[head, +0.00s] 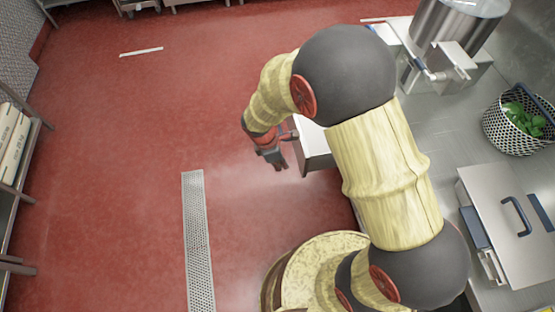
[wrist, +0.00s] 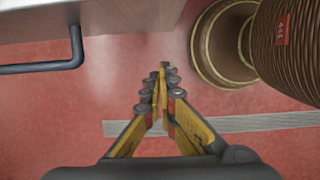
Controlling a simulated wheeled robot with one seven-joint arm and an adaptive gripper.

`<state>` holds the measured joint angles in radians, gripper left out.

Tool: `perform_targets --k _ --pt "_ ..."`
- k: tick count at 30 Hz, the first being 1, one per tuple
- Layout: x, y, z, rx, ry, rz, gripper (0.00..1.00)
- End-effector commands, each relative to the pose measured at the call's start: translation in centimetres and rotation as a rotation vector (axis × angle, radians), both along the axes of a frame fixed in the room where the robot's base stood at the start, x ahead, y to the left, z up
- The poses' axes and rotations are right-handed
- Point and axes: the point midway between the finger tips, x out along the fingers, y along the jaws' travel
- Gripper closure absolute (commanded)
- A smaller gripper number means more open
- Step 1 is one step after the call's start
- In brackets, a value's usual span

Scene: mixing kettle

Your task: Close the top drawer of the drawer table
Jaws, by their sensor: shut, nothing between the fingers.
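The drawer (head: 312,150) sticks out from the counter side in the head view, partly hidden behind my arm. My gripper (head: 276,160) is just left of it, over the red floor. In the wrist view, a pale metal face of the drawer (wrist: 120,18) fills the upper left, with a dark bar handle (wrist: 45,67) below it. My gripper also shows there (wrist: 160,75), its fingers together and empty, pointing away and to the right of the handle, apart from it. How far the drawer is pulled out is partly hidden.
The steel counter (head: 450,135) holds a basket with green leaves (head: 517,118), a lidded steel unit (head: 505,225) and a metal kettle (head: 460,22). A floor drain grate (head: 197,245) lies in open red floor. A shelf (head: 20,165) stands at the far left.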

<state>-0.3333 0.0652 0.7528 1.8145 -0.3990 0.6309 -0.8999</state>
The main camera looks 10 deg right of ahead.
Motion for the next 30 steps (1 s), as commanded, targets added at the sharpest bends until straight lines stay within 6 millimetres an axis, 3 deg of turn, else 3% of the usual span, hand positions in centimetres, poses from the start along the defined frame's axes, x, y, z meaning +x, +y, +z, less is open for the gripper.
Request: perform_targets --k 1,9,25,30 --pt "0.0 -0.2 -1.2 0.0 0.001 0.0 1.0" --pt "0.0 -3.6 -0.7 0.001 -0.002 -0.001 1.0" --pt "0.0 -4.3 -0.6 0.001 -0.001 -0.001 1.0" --pt "0.0 -5.8 -0.4 0.0 0.0 -0.003 1.0"
